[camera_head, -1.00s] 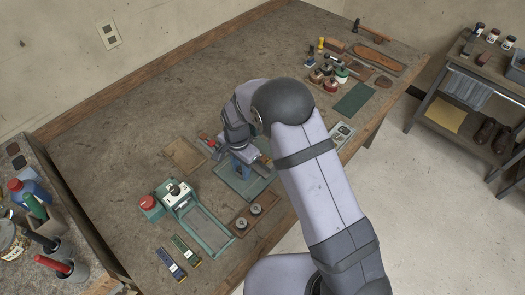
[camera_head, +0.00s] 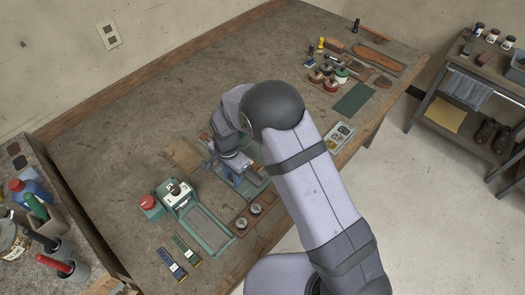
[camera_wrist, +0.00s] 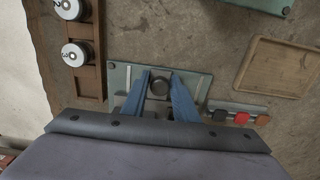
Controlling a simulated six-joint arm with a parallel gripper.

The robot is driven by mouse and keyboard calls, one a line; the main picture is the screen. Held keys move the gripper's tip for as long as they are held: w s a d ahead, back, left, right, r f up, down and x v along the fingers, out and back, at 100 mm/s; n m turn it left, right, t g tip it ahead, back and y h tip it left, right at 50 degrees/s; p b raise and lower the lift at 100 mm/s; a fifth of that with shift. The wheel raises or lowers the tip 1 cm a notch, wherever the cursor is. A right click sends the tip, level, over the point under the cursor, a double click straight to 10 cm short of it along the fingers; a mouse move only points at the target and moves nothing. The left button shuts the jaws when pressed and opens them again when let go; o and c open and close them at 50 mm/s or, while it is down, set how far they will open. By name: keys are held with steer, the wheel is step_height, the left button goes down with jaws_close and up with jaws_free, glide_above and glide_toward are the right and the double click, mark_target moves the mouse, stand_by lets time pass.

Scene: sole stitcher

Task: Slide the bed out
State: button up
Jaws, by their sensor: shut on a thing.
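My gripper (camera_wrist: 159,95) has its two blue fingers on either side of a dark round knob (camera_wrist: 159,87), shut on it. The knob stands over a grey-green metal bed (camera_wrist: 120,75) with a pale rail along each side. The near part of the bed is hidden by my wrist. In the head view my gripper (camera_head: 236,175) is low over the green bed (camera_head: 259,186), with the arm covering part of it, and the knob cannot be made out there.
A green machine (camera_head: 207,230) stands left of the bed. A wooden rack with two numbered spools (camera_head: 240,222) is in front, and an empty wooden tray (camera_head: 183,154) behind. Small coloured knobs (camera_wrist: 241,118) lie close to the bed's right side.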

steer(key=shift+s+a, duration=0.1)
steer(key=shift+s, duration=0.05)
steer(key=shift+s+a, duration=1.25)
steer(key=o, duration=0.6)
steer(key=shift+r, duration=0.1)
steer(key=shift+r+p, duration=2.55)
steer(key=shift+r, duration=0.65)
steer(key=shift+w+d, duration=0.1)
steer(key=shift+w, duration=0.05)
